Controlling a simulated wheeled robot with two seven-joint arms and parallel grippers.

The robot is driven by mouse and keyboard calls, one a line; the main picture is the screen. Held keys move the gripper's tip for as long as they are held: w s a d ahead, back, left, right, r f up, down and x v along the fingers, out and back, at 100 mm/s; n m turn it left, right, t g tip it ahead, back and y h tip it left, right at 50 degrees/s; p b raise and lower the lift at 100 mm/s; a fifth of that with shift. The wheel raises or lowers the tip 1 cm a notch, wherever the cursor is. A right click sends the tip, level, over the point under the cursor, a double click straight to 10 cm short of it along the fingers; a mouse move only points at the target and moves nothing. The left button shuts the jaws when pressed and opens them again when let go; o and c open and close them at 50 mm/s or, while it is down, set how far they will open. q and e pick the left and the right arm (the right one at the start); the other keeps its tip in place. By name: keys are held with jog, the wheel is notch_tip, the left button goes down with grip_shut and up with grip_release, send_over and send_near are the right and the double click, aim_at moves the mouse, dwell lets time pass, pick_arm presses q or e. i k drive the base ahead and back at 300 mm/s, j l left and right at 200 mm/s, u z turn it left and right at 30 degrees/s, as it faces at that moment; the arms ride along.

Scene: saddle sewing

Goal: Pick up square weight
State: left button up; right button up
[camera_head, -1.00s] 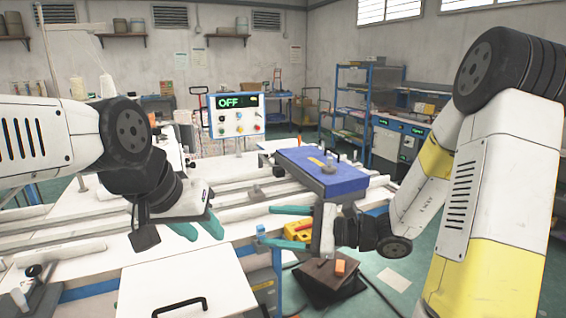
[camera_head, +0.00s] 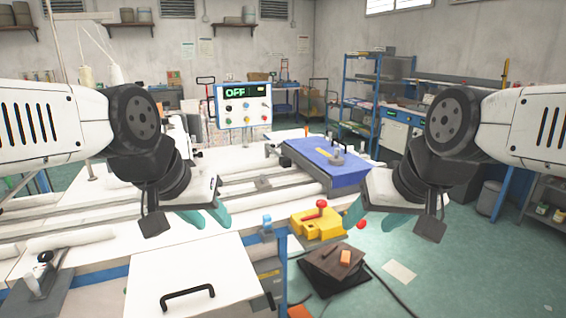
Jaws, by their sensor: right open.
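No object can be named for certain as the square weight. Dark, square, flat pieces (camera_head: 325,262) are stacked low beside the table, with a small orange block (camera_head: 345,257) on top. My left gripper (camera_head: 207,216) is above the white table at left centre, its teal fingers apart and nothing between them. My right gripper (camera_head: 382,222) is open and empty, right of the table edge and above and right of the stack. Its arm covers part of the area behind it.
A blue-covered block (camera_head: 325,165) with a small handle lies on the table rails. A yellow device (camera_head: 318,226) with a red knob stands at the table's right edge. A control box (camera_head: 243,105) reads OFF. A white panel (camera_head: 190,275) with a black handle is in front.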

aim_at(264, 184)
jog(key=i+l+u, duration=0.6)
jog(key=l+u, duration=0.3)
jog(key=i+l+u, duration=0.3)
jog(key=l, duration=0.15)
jog(key=k, duration=0.1)
